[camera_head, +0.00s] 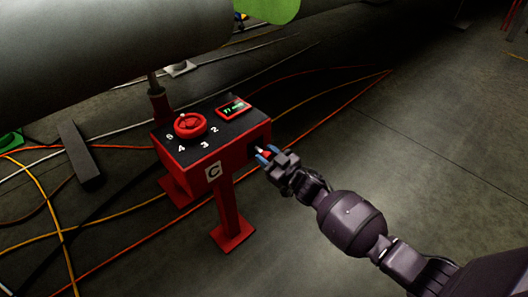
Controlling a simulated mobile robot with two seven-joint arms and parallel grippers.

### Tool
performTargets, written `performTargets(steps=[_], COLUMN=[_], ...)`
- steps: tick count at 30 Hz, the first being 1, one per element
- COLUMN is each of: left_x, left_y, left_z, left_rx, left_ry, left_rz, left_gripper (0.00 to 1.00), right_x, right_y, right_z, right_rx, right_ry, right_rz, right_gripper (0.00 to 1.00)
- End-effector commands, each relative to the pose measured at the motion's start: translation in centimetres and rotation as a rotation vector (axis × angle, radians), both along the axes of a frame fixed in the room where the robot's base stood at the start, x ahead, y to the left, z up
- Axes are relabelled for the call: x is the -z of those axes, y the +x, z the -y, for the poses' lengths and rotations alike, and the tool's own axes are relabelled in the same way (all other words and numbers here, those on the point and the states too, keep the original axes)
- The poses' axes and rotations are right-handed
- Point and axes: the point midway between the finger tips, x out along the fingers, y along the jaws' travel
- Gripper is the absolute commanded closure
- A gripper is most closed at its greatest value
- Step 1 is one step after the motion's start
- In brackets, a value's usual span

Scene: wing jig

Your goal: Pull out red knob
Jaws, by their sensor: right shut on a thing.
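A red control box (188,158) with a dark top stands on red legs near the middle of the view. The red knob (266,154) is at the box's right side, mostly hidden between my fingers. My right gripper (264,155) is shut on this knob, its blue-tipped fingers on either side of it, close to the box's right face. How far the knob stands out from the box is hard to tell. My left gripper is not in view.
A red round handwheel (190,125) and a small lit display (233,108) are on the box top, with printed numbers beside the wheel. A large grey cylinder (100,45) hangs behind. Orange and white cables cross the floor.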

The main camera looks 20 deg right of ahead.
Motion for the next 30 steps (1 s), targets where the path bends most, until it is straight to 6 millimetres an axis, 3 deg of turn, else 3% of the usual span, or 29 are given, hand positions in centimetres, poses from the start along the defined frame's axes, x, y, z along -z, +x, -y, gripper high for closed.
performTargets(steps=[6,15,16,20,30], left_x=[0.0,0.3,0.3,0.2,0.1], left_y=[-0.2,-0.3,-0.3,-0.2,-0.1], left_z=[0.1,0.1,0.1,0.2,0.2], left_rx=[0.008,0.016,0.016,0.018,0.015], left_ry=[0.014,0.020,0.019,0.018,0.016], left_rz=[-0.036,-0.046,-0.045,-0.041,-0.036], left_gripper=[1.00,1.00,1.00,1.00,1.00], right_x=[-0.2,0.2,0.2,0.2,0.0], right_y=[-1.5,-1.8,-1.8,-1.8,-1.8], right_z=[0.5,0.6,0.6,0.6,0.7], right_rx=[0.001,0.000,0.000,0.000,0.001], right_ry=[0.000,0.000,0.000,-0.001,0.000], right_rz=[0.001,-0.003,-0.003,-0.002,-0.001], right_gripper=[1.00,1.00,0.60,0.40,0.39])
